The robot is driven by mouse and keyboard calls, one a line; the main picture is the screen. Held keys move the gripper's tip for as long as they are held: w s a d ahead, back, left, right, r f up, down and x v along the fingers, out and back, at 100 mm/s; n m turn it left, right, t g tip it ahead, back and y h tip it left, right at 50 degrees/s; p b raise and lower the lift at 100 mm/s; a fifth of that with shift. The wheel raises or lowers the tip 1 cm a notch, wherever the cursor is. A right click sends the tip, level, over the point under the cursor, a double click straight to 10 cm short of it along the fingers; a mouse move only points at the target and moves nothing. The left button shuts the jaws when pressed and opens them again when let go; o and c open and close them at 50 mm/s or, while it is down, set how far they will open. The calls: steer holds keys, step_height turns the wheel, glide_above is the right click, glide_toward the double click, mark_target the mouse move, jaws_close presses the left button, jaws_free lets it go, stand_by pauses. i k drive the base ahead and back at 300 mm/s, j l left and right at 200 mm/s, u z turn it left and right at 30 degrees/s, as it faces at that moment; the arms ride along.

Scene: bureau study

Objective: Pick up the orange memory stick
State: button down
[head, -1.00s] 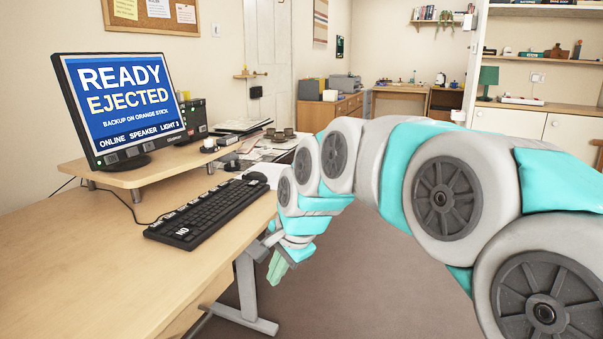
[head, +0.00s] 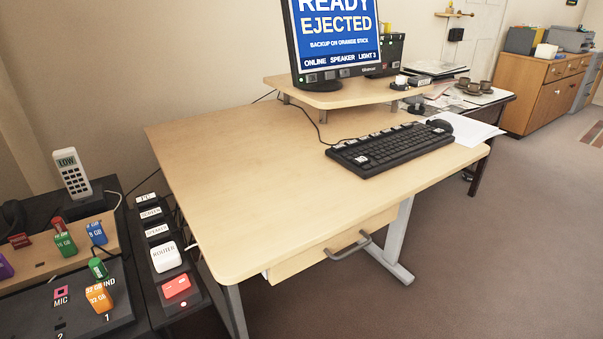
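The orange memory stick (head: 99,297), marked 32 GB, stands upright on a dark panel (head: 64,318) at the lower left, near the printed number 1. It seems to be plugged into a slot there, but its base is hard to make out. The monitor (head: 337,36) reads "READY", "EJECTED" and "BACKUP ON ORANGE STICK". My gripper is out of the current head view.

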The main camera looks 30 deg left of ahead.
mark_target(97, 295)
steer(key=u, duration=2.75)
